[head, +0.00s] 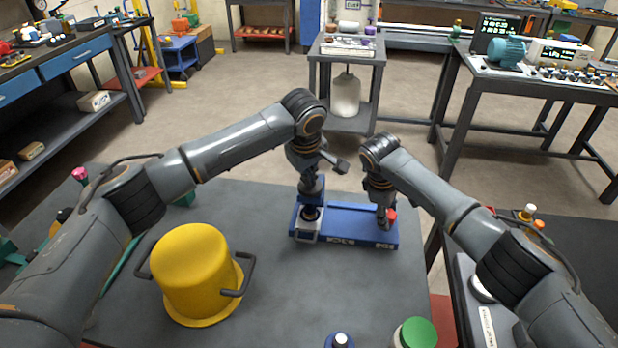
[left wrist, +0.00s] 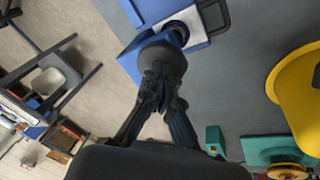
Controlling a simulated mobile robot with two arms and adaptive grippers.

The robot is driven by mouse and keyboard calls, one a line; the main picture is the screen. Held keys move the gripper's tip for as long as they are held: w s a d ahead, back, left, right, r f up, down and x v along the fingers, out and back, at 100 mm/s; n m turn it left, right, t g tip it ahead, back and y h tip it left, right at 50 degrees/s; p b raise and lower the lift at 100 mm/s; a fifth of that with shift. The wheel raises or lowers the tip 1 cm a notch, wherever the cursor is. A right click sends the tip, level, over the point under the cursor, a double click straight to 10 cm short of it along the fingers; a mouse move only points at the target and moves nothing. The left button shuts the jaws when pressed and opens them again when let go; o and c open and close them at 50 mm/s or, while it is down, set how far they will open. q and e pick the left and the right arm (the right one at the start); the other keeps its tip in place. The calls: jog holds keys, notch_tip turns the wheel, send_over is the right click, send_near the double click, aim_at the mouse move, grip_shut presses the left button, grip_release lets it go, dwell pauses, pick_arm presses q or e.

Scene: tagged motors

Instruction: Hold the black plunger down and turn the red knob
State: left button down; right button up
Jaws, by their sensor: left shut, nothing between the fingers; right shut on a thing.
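A blue fixture box (head: 345,226) lies on the dark table, and part of it shows in the left wrist view (left wrist: 130,62). The black plunger (head: 311,213) is at its left end, over a pale plate. My left gripper (head: 311,198) is shut and empty, pointing down directly above the plunger. In the left wrist view my left fingers (left wrist: 163,88) meet a dark rounded top; how far it is pressed I cannot tell. The red knob (head: 392,215) is at the right end. My right gripper (head: 385,218) is shut on it from above and partly hides it.
A yellow pot with dark handles (head: 190,262) stands on the table left of the fixture. The table between is clear.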

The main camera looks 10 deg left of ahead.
pick_arm(q)
jog(key=shift+f, duration=0.2)
pick_arm(e)
jog(key=m+g, duration=0.1)
jog(key=m, duration=0.3)
jog(key=shift+f+m+h, duration=0.1)
jog(key=shift+m+h, duration=0.2)
jog(key=o, duration=1.1)
jog(key=shift+o, duration=0.2)
jog(key=shift+w, duration=0.1)
jog(key=n+t, duration=0.1)
jog(key=n, duration=0.3)
jog(key=shift+d, duration=0.15)
jog(key=n+y, duration=0.1)
jog(key=n, duration=0.2)
jog(key=shift+t, duration=0.4)
jog(key=n+y, duration=0.1)
jog(key=n, duration=0.3)
jog(key=shift+d+n, duration=0.15)
jog(key=shift+n, duration=0.15)
jog(key=n+y, duration=0.1)
jog(key=n, duration=0.2)
jog(key=shift+t, duration=0.3)
